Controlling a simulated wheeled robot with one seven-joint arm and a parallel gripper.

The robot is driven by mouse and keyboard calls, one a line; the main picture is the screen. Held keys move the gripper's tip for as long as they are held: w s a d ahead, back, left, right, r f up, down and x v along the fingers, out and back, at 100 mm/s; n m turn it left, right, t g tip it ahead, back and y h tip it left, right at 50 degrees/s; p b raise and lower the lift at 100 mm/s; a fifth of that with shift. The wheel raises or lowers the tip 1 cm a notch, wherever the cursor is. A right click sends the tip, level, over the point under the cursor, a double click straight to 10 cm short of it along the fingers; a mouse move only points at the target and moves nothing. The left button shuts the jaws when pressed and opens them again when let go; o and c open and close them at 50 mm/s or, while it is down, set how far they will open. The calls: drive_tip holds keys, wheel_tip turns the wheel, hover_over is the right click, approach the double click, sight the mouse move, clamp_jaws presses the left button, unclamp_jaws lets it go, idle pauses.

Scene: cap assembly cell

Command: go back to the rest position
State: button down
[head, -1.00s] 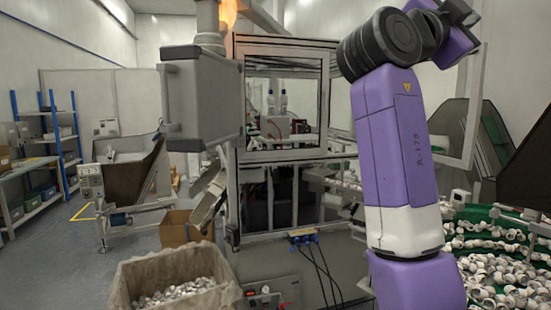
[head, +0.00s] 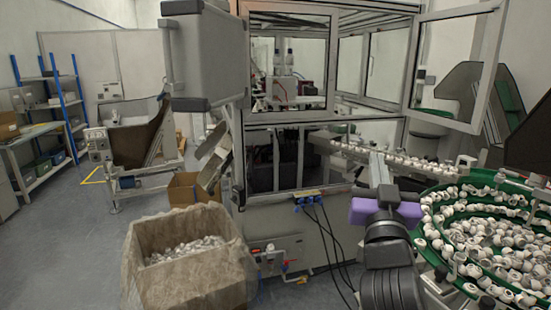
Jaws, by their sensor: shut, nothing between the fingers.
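My arm stands at the lower right, with a black ribbed joint at the bottom and a purple link beyond it. My gripper (head: 376,162) seems to be the small grey part past the dark wrist above the purple link. It is seen from behind, small and partly hidden. It looks shut, with nothing visible in it. It shows in front of the parts rail, and I cannot tell the gap between them.
A green bowl feeder (head: 437,258) full of white caps is close on the right. The glazed machine (head: 335,118) stands ahead, its door (head: 461,62) open. A box (head: 185,281) of parts stands at lower left. A grey cabinet (head: 205,55) hangs above.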

drive_tip(key=s+a+f+n+y, duration=0.3)
drive_tip(key=s+f+n+y, duration=0.15)
drive_tip(key=s+f, duration=1.25)
drive_tip(key=s+d+f+g, duration=0.1)
drive_tip(key=s+f, duration=0.3)
drive_tip(key=s, duration=0.7)
drive_tip(key=s+d+f+m+g, duration=0.1)
drive_tip(key=s+f+g, duration=0.3)
drive_tip(key=s, duration=0.7)
drive_tip(key=s+d+f+m+g, duration=0.1)
drive_tip(key=s+f+g, duration=0.1)
drive_tip(key=s+f, duration=0.4)
drive_tip(key=s, duration=0.5)
drive_tip(key=shift+s+f+g, duration=0.2)
drive_tip(key=shift+f+g, duration=0.05)
drive_tip(key=shift+g, duration=0.05)
